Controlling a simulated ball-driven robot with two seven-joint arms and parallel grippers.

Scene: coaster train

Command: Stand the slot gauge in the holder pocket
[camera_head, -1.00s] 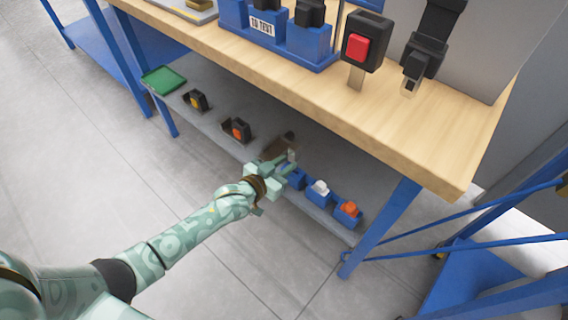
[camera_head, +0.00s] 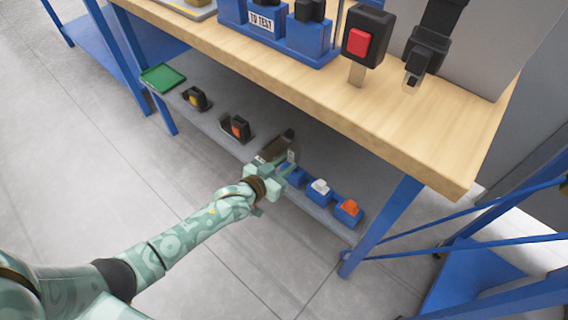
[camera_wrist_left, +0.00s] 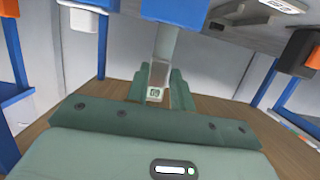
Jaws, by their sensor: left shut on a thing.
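My left gripper (camera_head: 283,166) is over the lower shelf, its fingers shut on the slot gauge (camera_head: 291,156). In the left wrist view the gauge (camera_wrist_left: 163,50) is a narrow pale grey strip with a small mark at its end, between the green fingers. That view is upside down. There the strip runs from the fingers to a blue holder block (camera_wrist_left: 190,10). In the head view this blue holder (camera_head: 294,180) is partly behind my gripper. I cannot tell how deep the gauge sits in its pocket. My right gripper is not in view.
Blue holders with a white piece (camera_head: 320,187) and an orange piece (camera_head: 349,207) stand to the right on the shelf. Black units (camera_head: 236,127) and a green tray (camera_head: 163,79) are to the left. The wooden worktop (camera_head: 300,95) overhangs the shelf.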

